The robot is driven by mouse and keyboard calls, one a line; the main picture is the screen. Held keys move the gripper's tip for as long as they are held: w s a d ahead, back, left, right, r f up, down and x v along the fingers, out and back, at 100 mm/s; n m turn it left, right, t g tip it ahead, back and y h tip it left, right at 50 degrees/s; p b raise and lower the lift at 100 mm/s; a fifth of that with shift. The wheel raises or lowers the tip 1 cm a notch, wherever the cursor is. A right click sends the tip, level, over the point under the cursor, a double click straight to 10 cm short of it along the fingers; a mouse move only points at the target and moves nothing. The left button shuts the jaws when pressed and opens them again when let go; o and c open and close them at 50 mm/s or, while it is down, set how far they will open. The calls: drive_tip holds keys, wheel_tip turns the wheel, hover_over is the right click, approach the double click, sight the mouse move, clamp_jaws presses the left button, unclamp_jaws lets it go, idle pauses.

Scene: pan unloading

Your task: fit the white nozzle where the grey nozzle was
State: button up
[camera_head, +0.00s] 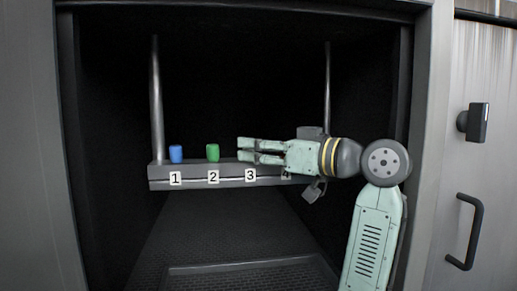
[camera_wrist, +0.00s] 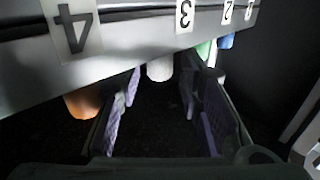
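A white nozzle (camera_wrist: 160,68) stands at the position labelled 3 on the grey rail (camera_head: 160,171). My gripper (camera_wrist: 160,80) is open, with one finger on each side of the white nozzle and a visible gap on both sides. In the head view my gripper (camera_head: 239,149) reaches in from the right, level with the rail top, its fingers pointing left above label 3. There the fingers hide the white nozzle. No grey nozzle shows in either view.
A blue nozzle (camera_head: 176,154) stands at label 1 and a green nozzle (camera_head: 212,153) at label 2. An orange nozzle (camera_wrist: 82,104) is at label 4, hidden by my arm in the head view. Vertical posts (camera_head: 157,100) rise from the rail. The dark chamber above is free.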

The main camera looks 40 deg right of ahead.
drive_tip(key=shift+o, duration=0.8)
drive_tip(key=shift+r, duration=0.1)
wheel_tip(320, 180, up, 10)
idle(0.4)
